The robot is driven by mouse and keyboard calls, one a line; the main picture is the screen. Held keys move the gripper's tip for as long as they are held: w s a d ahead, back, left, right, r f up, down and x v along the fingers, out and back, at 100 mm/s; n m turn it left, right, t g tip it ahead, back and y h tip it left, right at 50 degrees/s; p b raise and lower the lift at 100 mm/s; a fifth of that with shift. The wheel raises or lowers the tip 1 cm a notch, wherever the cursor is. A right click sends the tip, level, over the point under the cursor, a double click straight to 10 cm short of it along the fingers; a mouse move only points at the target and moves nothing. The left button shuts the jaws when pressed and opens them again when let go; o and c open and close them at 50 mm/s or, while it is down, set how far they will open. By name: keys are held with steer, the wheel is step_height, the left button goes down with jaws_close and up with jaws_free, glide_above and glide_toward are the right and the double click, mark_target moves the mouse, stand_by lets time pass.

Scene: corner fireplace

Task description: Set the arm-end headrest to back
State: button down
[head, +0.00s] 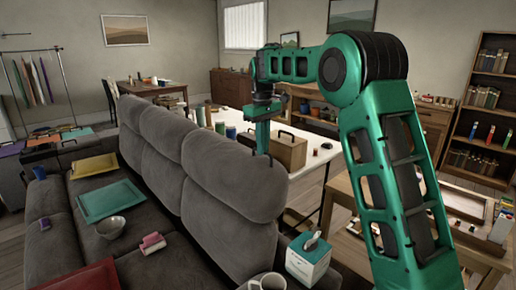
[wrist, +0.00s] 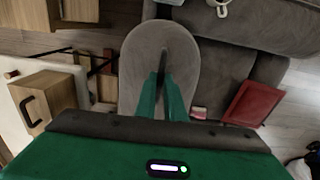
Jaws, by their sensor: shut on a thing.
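The grey sofa has several padded headrests in a row along its back. The arm-end headrest (head: 232,178) is the nearest one, large and rounded, and it stands raised above the sofa back. My gripper (head: 264,150) points down at this headrest's upper far-right edge. In the wrist view the headrest (wrist: 188,62) is a grey oval seen from above, and my gripper's two green fingers (wrist: 163,78) are close together over it. They are shut on the headrest's edge; the exact contact is partly hidden. I cannot tell its exact tilt.
A white table with a wooden box (head: 286,150) stands just behind the headrest. A tissue box (head: 308,258) and a mug (head: 268,281) are at the near end. Trays, a bowl (head: 111,228) and a pink item (head: 152,243) lie on the seats. A wooden table is at the right.

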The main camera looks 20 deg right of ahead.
steer(key=shift+w+d, duration=0.3)
steer(key=shift+d, duration=0.5)
steer(key=c, duration=1.8)
jaws_free()
steer(key=shift+d+f, duration=0.1)
steer(key=shift+c, duration=0.2)
steer(key=shift+a, duration=0.3)
step_height(320, 180, up, 11)
steer(key=shift+f, duration=0.15)
steer(key=shift+a, duration=0.15)
